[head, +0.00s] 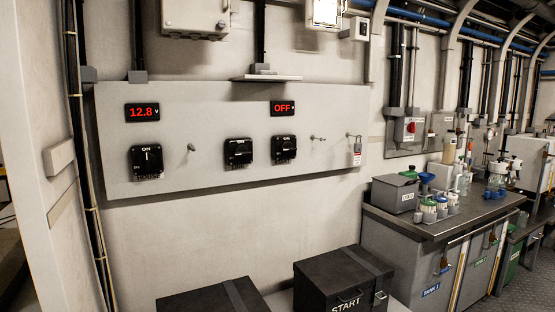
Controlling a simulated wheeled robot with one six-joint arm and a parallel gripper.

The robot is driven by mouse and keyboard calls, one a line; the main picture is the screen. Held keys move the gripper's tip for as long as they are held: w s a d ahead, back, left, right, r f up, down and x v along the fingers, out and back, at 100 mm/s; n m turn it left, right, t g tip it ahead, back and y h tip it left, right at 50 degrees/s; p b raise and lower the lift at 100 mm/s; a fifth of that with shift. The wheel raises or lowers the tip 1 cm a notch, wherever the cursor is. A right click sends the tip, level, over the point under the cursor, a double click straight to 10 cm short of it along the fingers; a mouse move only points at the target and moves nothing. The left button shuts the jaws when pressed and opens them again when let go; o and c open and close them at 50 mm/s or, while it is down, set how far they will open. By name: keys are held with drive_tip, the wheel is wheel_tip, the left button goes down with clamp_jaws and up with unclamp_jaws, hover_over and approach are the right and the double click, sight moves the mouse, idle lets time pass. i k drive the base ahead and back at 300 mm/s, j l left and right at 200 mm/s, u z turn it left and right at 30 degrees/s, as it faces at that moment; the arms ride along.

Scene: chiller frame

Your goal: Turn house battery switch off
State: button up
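A grey wall panel (215,115) carries three black rotary switches. The left switch (147,161) sits below a red display reading 12.8 V (142,112); its knob looks vertical, at the ON mark. The middle switch (238,153) and the right switch (284,148) have knobs that look horizontal. A second red display reading OFF (282,107) is above the right switch. My gripper is not in view.
Two black boxes stand below the panel; the right one (340,280) is marked START, the left one (205,300) is cut off. A red and white tag or padlock (357,157) hangs at the panel's right. A workbench (440,228) with bottles stands at right.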

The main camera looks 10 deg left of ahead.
sight(147, 161)
drive_tip(key=u, duration=1.2)
